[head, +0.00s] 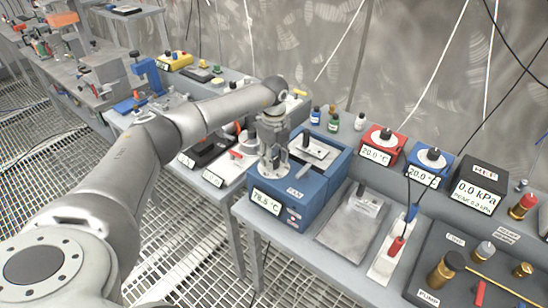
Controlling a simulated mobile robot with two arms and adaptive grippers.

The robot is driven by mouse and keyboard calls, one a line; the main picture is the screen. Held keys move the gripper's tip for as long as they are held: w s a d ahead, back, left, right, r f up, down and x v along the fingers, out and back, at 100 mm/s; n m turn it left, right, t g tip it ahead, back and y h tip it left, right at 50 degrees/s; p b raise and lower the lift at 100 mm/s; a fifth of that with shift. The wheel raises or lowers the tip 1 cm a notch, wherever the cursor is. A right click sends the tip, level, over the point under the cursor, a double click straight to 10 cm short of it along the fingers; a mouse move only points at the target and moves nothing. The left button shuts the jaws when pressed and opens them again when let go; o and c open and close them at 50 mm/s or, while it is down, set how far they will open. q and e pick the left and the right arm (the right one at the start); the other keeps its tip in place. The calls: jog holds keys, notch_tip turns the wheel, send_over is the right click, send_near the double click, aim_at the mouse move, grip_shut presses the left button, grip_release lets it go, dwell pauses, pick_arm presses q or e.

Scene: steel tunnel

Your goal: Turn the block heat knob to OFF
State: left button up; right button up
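A blue box unit (317,196) stands on the grey bench and its front display (265,201) reads about 78.5 °C. A label that looks like "FAN" and small red and pale controls (293,216) are on its front face. My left gripper (271,167) points down over the box's front left part, close to its top. Its fingers are small and partly hidden, so I cannot tell whether they are open or touching anything. No knob clearly marked block heat can be made out; one may be hidden behind the gripper. My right gripper is out of view.
A red box (383,146) and a blue box (428,168), each with a dark knob and a 20.0 °C display, stand behind to the right. A pressure meter (480,184), small bottles (333,122), a metal plate (352,222) and a dark tray with brass fittings (440,272) crowd the bench.

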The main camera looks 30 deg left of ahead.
aim_at(274, 160)
pick_arm(q)
jog(key=shift+o, duration=1)
notch_tip(274, 160, up, 12)
jog(key=shift+f, duration=0.1)
